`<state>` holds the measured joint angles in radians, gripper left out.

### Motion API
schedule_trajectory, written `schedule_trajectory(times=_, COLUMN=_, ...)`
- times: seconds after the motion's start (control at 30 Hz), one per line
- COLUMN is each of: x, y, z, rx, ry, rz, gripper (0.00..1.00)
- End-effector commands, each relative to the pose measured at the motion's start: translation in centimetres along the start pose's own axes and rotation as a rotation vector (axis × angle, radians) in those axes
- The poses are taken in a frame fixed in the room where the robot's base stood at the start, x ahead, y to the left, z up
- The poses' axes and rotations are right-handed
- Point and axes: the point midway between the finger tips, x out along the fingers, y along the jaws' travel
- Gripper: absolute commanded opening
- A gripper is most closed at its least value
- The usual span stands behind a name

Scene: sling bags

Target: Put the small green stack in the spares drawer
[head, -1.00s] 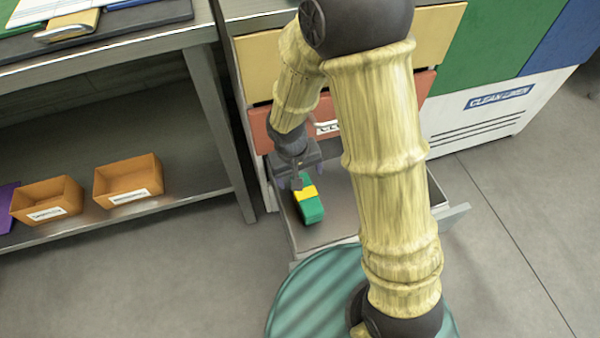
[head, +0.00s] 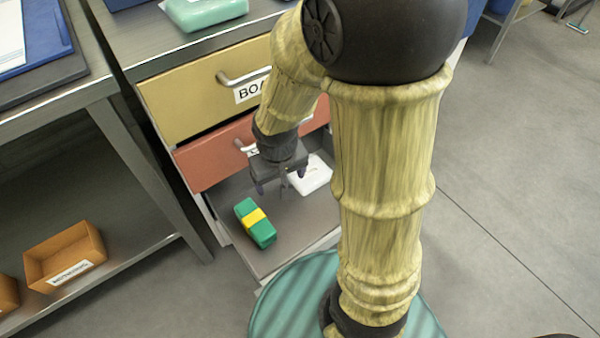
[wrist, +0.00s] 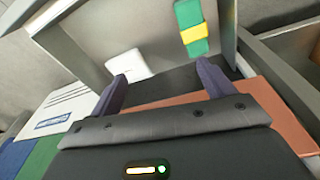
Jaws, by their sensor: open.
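The small green stack (head: 255,222) with a yellow band lies in the open bottom drawer (head: 300,226), left of the middle of its floor. It also shows at the top of the wrist view (wrist: 191,27). My gripper (head: 281,183) is open and empty, above the drawer's back part and apart from the stack. In the wrist view its two dark fingers (wrist: 162,75) stand wide with nothing between them.
A white block (head: 311,175) lies in the drawer, right of my gripper. Above are a closed red drawer (head: 215,160) and a yellow drawer (head: 185,100). A shelf at left holds orange bins (head: 65,257). A pale green pack (head: 205,10) lies on the countertop.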

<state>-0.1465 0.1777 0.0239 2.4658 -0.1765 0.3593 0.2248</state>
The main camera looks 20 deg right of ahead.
Motion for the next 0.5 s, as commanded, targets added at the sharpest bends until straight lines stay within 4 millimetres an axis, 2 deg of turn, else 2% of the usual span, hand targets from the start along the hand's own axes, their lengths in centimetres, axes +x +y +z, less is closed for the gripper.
schedule_trajectory(times=0.03, x=-1.2, y=1.4, z=0.7, rx=0.042, ry=0.025, rz=-0.007, gripper=0.81)
schedule_trajectory(times=0.1, x=-2.2, y=2.7, z=1.5, rx=0.075, ry=0.050, rz=-0.017, gripper=0.81)
schedule_trajectory(times=0.2, x=-3.2, y=3.8, z=2.4, rx=0.105, ry=0.075, rz=-0.025, gripper=0.81)
schedule_trajectory(times=0.5, x=-3.4, y=4.0, z=2.7, rx=0.110, ry=0.082, rz=-0.028, gripper=0.81)
